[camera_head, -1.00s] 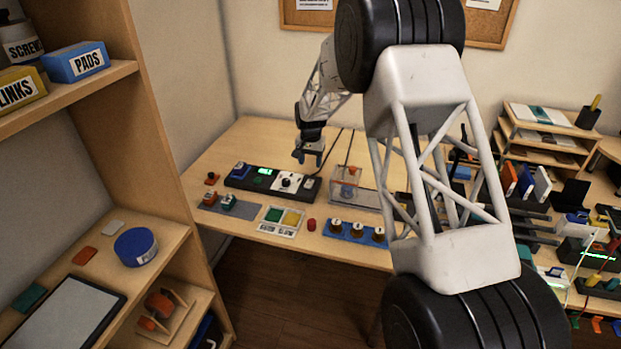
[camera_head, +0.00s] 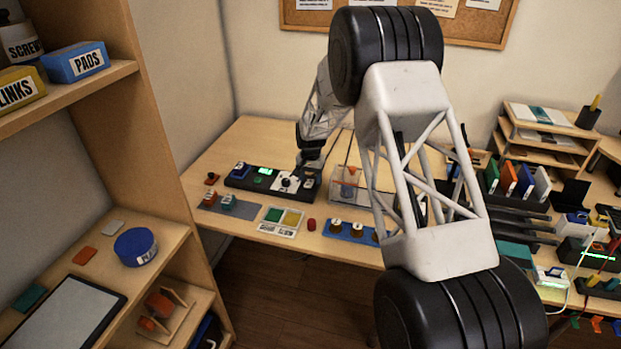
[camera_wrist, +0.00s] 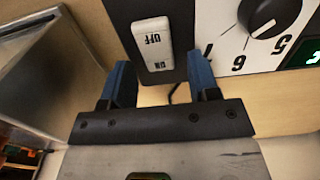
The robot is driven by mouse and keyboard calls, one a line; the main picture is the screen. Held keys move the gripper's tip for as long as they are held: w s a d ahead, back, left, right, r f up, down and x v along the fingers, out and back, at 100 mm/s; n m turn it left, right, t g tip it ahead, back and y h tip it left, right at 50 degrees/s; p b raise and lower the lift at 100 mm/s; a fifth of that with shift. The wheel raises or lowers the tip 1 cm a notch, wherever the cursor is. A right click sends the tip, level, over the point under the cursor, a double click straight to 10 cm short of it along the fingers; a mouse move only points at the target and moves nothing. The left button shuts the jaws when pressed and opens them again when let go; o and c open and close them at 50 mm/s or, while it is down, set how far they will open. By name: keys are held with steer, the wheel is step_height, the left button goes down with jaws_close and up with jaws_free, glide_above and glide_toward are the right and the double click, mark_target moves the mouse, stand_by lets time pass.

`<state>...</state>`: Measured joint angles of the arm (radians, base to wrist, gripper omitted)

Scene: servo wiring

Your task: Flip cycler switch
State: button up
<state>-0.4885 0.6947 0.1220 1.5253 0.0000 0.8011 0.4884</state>
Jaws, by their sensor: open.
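The cycler is a long black box (camera_head: 238,183) with a lit green display, a white dial panel and a white rocker switch at its right end. In the wrist view the switch (camera_wrist: 152,46) is marked OFF and ON, upside down; the ON end is nearer my fingers. I cannot tell which end is pressed. My gripper (camera_wrist: 160,82) is open and empty, with its two blue fingers apart to either side of the switch's near end. In the head view my gripper (camera_head: 310,163) hangs over the cycler's right end, and its fingertips are partly unclear.
A clear box (camera_head: 349,187) stands just right of the cycler. In the wrist view the black dial (camera_wrist: 268,14) lies right of the switch.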

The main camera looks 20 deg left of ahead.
steer(key=shift+f, duration=0.2)
steer(key=shift+c, duration=0.3)
steer(key=c, duration=0.9)
steer(key=shift+o, duration=0.2)
steer(key=shift+r+t, duration=0.1)
steer(key=shift+t, duration=0.4)
steer(key=shift+s+r+t, duration=0.15)
steer(key=shift+s+t, duration=0.1)
steer(key=shift+t, duration=0.85)
steer(key=o, duration=0.9)
